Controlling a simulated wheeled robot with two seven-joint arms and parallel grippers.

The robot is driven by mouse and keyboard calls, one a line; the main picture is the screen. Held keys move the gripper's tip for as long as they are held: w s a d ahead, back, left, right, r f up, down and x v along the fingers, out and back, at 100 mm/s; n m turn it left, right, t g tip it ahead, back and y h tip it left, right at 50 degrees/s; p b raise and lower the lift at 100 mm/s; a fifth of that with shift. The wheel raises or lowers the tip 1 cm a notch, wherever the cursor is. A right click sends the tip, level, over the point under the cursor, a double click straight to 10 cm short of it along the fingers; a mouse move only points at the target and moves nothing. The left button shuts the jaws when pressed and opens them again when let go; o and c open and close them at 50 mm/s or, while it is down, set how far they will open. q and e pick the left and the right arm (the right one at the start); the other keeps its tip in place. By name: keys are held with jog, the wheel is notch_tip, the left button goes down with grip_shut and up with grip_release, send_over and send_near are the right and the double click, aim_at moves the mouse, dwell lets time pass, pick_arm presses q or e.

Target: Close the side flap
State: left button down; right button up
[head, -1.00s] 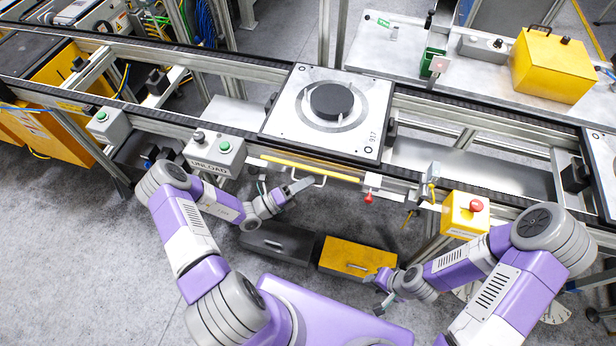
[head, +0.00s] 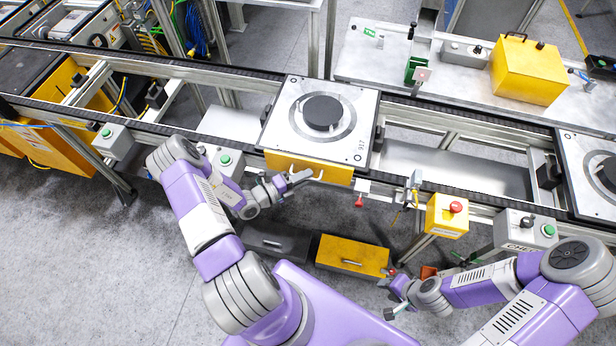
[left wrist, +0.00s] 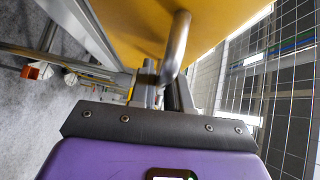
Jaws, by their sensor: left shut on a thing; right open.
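The side flap is a yellow panel (head: 337,174) on the near side of the conveyor, just below the round-topped pallet (head: 355,140). Its face shows as a band toward me, with its top edge close under the pallet's near edge. My left gripper (head: 301,177) is shut on the flap's handle at the lower front. In the left wrist view the yellow flap (left wrist: 130,25) fills the top, and the grey bar handle (left wrist: 178,48) comes down to the fingers. Whether the flap touches the frame is hidden. My right gripper (head: 388,295) is open and empty, low at the right.
A dark drawer (head: 275,242) and a yellow drawer (head: 352,256) sit below the conveyor. A yellow box with a red button (head: 447,215) and a small red knob (head: 359,201) are right of the flap. A grey button box (head: 224,165) is at its left.

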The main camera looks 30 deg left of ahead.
pick_arm(q)
jog(key=shift+w+r, duration=0.1)
jog(key=shift+r, duration=0.05)
jog(key=c, duration=1.2)
grip_release()
jog(key=shift+a, duration=0.1)
jog(key=v, duration=0.7)
jog(key=shift+s+b, duration=0.25)
jog(key=shift+b, duration=0.1)
